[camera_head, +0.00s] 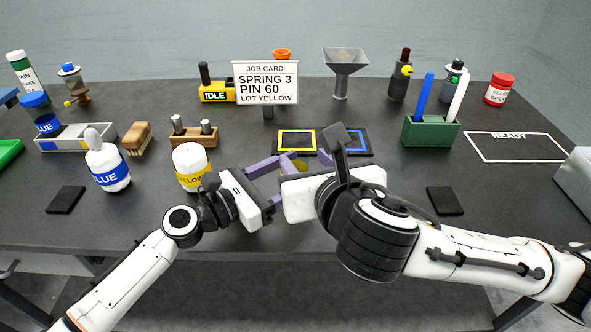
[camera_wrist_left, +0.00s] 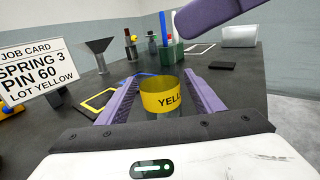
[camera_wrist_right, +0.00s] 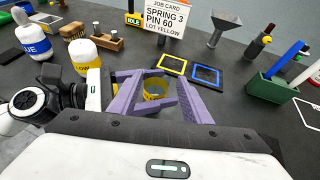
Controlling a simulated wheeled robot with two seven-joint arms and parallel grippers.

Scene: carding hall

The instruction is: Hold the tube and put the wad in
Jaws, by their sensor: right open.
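A clear tube with a yellow label (camera_wrist_left: 162,98) sits between the purple fingers of my left gripper (camera_wrist_left: 162,88), which look closed against its sides. Its open mouth faces up, and it also shows in the right wrist view (camera_wrist_right: 155,88). In the head view it is mostly hidden by the grippers. My right gripper (camera_wrist_right: 158,90) is open and empty, its fingers spread near the tube; one finger shows above the tube in the left wrist view. I cannot make out a separate wad. A white-topped bottle with a yellow label (camera_head: 191,166) stands left of my left gripper.
Behind the grippers lie a yellow-framed pad (camera_head: 297,141) and a blue-framed pad (camera_head: 356,142). The job card (camera_head: 266,82), a grey funnel (camera_head: 345,62) and a green pen holder (camera_head: 431,132) stand farther back. A blue-labelled bottle (camera_head: 106,163) is left. The READY area (camera_head: 510,147) is clear.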

